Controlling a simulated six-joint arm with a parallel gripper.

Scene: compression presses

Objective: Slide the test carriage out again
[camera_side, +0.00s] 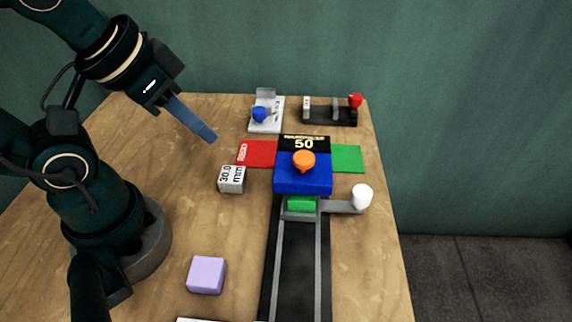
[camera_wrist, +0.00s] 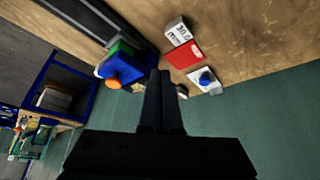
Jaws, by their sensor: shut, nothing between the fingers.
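The test carriage is a grey plate (camera_side: 333,206) with a white knob (camera_side: 362,197) on an arm at its right. It sits on a dark rail track (camera_side: 300,265), at the front edge of the blue press block (camera_side: 302,180). A green block (camera_side: 301,203) is on the carriage, its rear hidden by the blue block; it also shows in the wrist view (camera_wrist: 121,47). An orange knob (camera_side: 304,160) tops the blue block. My gripper (camera_side: 212,138) is shut and empty, raised to the left of the press, apart from everything. It also shows in the wrist view (camera_wrist: 160,75).
A 30.0 mm block (camera_side: 232,180) and a purple cube (camera_side: 207,275) stand left of the track. A red card (camera_side: 258,153) and a green card (camera_side: 347,158) flank the press. Two small fixtures, white (camera_side: 266,127) and black (camera_side: 330,116), stand behind.

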